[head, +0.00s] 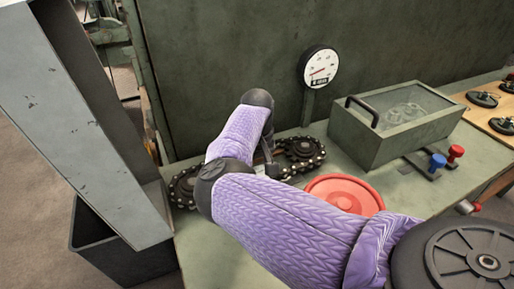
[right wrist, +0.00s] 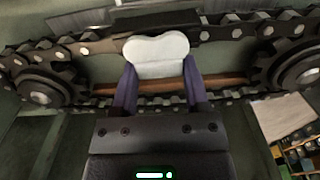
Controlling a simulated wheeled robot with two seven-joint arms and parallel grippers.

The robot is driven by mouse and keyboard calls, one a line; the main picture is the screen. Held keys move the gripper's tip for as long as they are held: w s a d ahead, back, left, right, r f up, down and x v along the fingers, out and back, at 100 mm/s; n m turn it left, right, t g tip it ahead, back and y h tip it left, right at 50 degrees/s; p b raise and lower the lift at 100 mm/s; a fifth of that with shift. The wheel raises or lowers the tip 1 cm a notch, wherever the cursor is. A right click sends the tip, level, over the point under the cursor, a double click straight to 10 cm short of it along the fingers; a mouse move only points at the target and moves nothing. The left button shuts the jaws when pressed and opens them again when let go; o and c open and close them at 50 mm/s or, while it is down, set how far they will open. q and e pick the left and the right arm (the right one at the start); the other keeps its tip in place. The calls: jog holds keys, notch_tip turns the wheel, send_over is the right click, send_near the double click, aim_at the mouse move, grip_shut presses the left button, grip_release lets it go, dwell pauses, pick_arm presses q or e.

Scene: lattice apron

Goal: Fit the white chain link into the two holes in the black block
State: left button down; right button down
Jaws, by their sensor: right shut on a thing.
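In the right wrist view my right gripper (right wrist: 159,74) is shut on the white chain link (right wrist: 157,48), which is held upright between the two purple fingers. The link has two rounded lobes at its top. Just beyond and above it is a dark block (right wrist: 155,20), in line with the upper run of chain; its holes cannot be made out. A small gap seems to lie between link and block, but contact cannot be ruled out. In the head view my right arm hides the link and the block. My left gripper is not in view.
The black chain runs around a left sprocket (right wrist: 40,92) and a right sprocket (right wrist: 298,70). In the head view, a red round lid (head: 345,194), a green glass-topped box (head: 393,125) and a dial gauge (head: 319,67) stand nearby. A dark bin (head: 115,250) is at left.

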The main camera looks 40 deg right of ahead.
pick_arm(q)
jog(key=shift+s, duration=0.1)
pick_arm(e)
jog(key=shift+f+p, duration=0.2)
jog(key=shift+p, duration=0.15)
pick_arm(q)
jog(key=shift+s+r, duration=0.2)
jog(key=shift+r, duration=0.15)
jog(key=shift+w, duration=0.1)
pick_arm(e)
jog(key=shift+f, duration=0.1)
grip_release()
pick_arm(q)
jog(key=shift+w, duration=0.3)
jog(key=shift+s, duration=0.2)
